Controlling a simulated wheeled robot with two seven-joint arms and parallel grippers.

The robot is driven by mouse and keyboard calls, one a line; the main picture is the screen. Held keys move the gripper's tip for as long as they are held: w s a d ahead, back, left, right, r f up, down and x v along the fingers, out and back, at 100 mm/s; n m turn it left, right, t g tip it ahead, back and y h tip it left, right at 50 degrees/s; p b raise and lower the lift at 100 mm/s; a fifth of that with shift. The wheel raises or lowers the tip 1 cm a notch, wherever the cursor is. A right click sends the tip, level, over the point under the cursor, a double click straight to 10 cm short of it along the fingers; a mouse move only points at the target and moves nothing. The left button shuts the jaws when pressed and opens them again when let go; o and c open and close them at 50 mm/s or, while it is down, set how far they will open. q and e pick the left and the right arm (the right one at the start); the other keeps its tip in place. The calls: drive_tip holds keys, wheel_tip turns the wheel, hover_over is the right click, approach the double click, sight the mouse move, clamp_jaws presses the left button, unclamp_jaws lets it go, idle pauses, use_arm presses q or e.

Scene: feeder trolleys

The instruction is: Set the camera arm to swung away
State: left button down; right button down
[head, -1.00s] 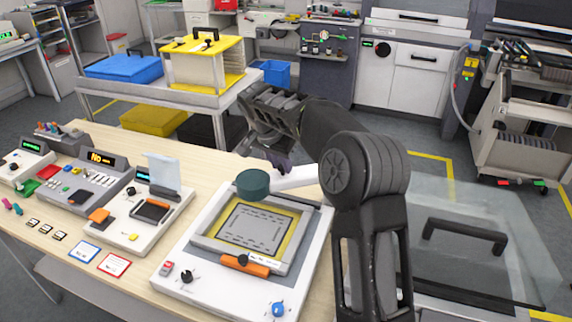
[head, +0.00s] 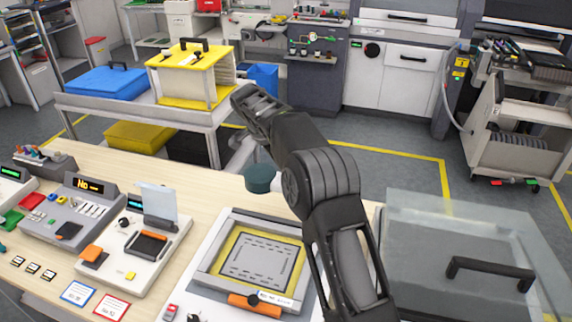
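The camera arm shows mainly as its dark green round head (head: 260,178), just beyond the back edge of the white station board (head: 205,262). Its bar is hidden behind my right arm. The grey frame with a yellow inner border (head: 212,258) on the board is clear of the head. My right arm reaches in from the lower right and over the table. My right gripper (head: 240,148) is beside and behind the camera head, mostly hidden by my wrist. I cannot see its fingers clearly, or whether it touches the camera arm. My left gripper is not in view.
A clear lid with a black handle (head: 490,268) is at the right. Two consoles (head: 80,205) and (head: 135,245) stand on the left of the table. Behind is a trolley (head: 140,105) with a yellow box (head: 190,60) and a blue case (head: 108,80).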

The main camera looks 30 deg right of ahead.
drive_tip(key=shift+w+d+r, duration=0.1)
drive_tip(key=c, duration=1.2)
unclamp_jaws()
drive_tip(key=shift+o, duration=0.2)
drive_tip(key=shift+r, duration=0.3)
drive_tip(key=p+v, duration=0.4)
drive_tip(key=v, duration=0.3)
drive_tip(key=shift+p, duration=0.35)
drive_tip(key=shift+f, duration=0.1)
